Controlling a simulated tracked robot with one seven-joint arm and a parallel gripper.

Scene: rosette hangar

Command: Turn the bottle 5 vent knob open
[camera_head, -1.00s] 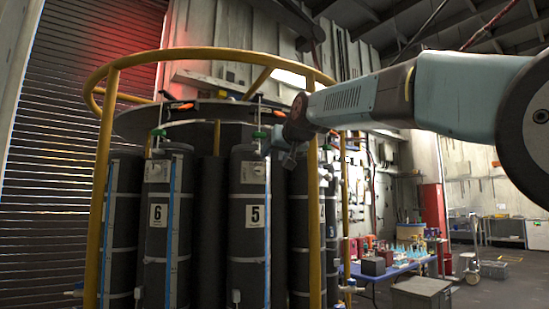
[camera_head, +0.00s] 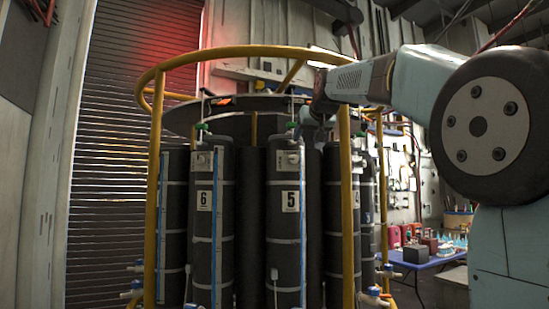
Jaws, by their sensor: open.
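Bottle 5 (camera_head: 286,225) is a tall dark cylinder with a white "5" label, upright in the round rack. A small green part (camera_head: 292,125), possibly its vent knob, shows at its top. I cannot tell how far it is turned. My gripper (camera_head: 306,128) is at the top of bottle 5, just right of the green part. It is open, but its fingers are small and dark here. I cannot tell whether they touch the knob.
Bottle 6 (camera_head: 213,250), with its own green top, stands to the left. A yellow rail (camera_head: 155,220) rings the rack, and its right post (camera_head: 346,220) stands beside bottle 5 below my arm. A blue table (camera_head: 430,260) with small items is at the right.

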